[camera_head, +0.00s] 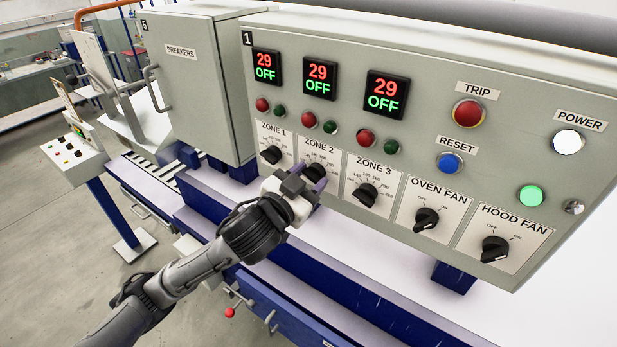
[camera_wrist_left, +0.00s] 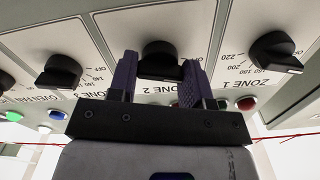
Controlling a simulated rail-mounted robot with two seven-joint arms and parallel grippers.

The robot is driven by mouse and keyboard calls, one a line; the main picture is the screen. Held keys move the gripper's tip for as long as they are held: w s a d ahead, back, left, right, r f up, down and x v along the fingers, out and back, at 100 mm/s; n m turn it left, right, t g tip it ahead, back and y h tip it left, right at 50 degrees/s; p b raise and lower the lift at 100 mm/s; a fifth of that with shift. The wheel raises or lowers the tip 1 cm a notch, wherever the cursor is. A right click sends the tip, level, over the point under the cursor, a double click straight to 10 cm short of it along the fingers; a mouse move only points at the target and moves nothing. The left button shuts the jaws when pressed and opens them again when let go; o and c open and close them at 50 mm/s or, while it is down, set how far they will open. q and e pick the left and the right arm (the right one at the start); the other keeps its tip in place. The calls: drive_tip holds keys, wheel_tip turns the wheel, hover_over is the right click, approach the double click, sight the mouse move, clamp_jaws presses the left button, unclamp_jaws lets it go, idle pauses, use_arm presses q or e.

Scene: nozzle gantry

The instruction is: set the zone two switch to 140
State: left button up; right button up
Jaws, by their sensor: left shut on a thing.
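The zone two switch (camera_head: 316,171) is a black rotary knob on the grey panel, under the ZONE 2 label. My left gripper (camera_head: 305,180) reaches it from below, and its purple fingers cover part of the knob and its dial. In the left wrist view the knob (camera_wrist_left: 158,58) sits between the two fingers (camera_wrist_left: 161,72), which are shut on it. Its pointer and the setting it points to are hidden. The zone two display (camera_head: 320,78) reads 29 and OFF. My right gripper is not in view.
The zone one knob (camera_head: 271,155) and zone three knob (camera_head: 367,195) sit close on either side. Oven fan (camera_head: 427,219) and hood fan (camera_head: 495,249) knobs are further right. A red trip button (camera_head: 468,112) and blue reset button (camera_head: 449,163) are above. A ledge runs below the panel.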

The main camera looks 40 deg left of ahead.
use_arm(q)
drive_tip(key=m+p, duration=0.2)
drive_tip(key=m, duration=0.1)
drive_tip(key=shift+m+p, duration=0.45)
drive_tip(key=shift+m, duration=0.55)
drive_tip(key=o, duration=0.9)
drive_tip(key=shift+s, duration=0.1)
